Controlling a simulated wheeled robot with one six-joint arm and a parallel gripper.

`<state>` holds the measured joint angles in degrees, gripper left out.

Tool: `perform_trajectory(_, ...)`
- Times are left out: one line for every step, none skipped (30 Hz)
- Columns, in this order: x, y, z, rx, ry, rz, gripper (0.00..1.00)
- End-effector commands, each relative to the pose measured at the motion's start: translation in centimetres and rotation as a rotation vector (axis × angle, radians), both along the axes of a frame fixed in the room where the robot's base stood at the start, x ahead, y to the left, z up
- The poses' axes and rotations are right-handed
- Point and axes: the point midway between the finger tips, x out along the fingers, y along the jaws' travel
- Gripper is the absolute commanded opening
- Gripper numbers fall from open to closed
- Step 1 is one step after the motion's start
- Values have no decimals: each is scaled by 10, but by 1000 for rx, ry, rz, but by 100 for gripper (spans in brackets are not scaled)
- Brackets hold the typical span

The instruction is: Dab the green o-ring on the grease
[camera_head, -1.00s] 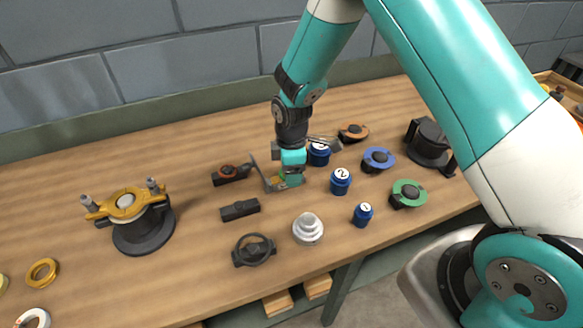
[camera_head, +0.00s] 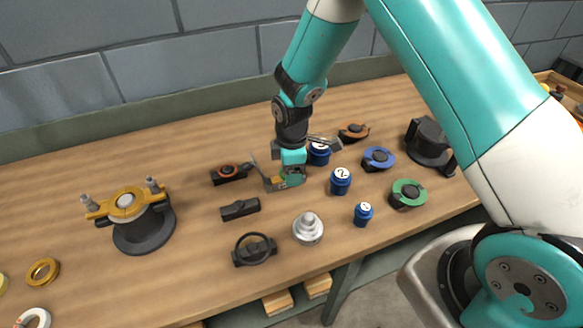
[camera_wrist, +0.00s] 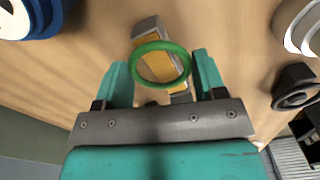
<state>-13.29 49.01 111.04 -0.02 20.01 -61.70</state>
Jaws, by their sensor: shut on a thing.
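My gripper (camera_head: 289,184) is low over the middle of the bench. The green o-ring (camera_wrist: 139,52) sits between its two teal fingers in the wrist view, and the gripper is shut on it. The ring looks whole and round. The grease (camera_wrist: 174,68) appears as an orange-yellow patch on a grey holder (camera_wrist: 146,27), seen through and around the ring. I cannot tell whether the ring touches it. In the head view the grease (camera_head: 270,183) shows just left of the fingers, and the o-ring cannot be made out there.
Blue numbered cans (camera_head: 340,182) stand right of my gripper. A silver stepped part (camera_head: 308,230) and a black ringed part (camera_head: 254,251) stand in front. Green (camera_head: 408,194) and blue (camera_head: 378,159) round parts lie further right.

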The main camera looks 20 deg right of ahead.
Motion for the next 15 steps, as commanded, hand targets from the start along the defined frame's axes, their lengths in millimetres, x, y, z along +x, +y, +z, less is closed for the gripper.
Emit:
perform_trajectory(0, 0, 6, 0, 0, 0, 39)
perform_trajectory(0, 0, 9, 0, 0, 0, 39)
perform_trajectory(0, 0, 12, 0, 0, 0, 39)
perform_trajectory(0, 0, 15, 0, 0, 0, 39)
perform_trajectory(0, 0, 18, 0, 0, 0, 39)
perform_trajectory(0, 0, 21, 0, 0, 0, 39)
perform_trajectory(0, 0, 24, 0, 0, 0, 39)
perform_trajectory(0, 0, 26, 0, -1, 0, 39)
perform_trajectory(0, 0, 30, 0, -1, 0, 39)
perform_trajectory(0, 0, 32, 1, -1, 0, 39)
perform_trajectory(0, 0, 35, 1, -1, 0, 39)
perform_trajectory(0, 0, 38, 1, -1, 0, 39)
perform_trajectory(0, 0, 41, 1, -1, 0, 39)
perform_trajectory(0, 0, 43, 1, -1, 0, 39)
perform_trajectory(0, 0, 47, 1, -1, 0, 39)
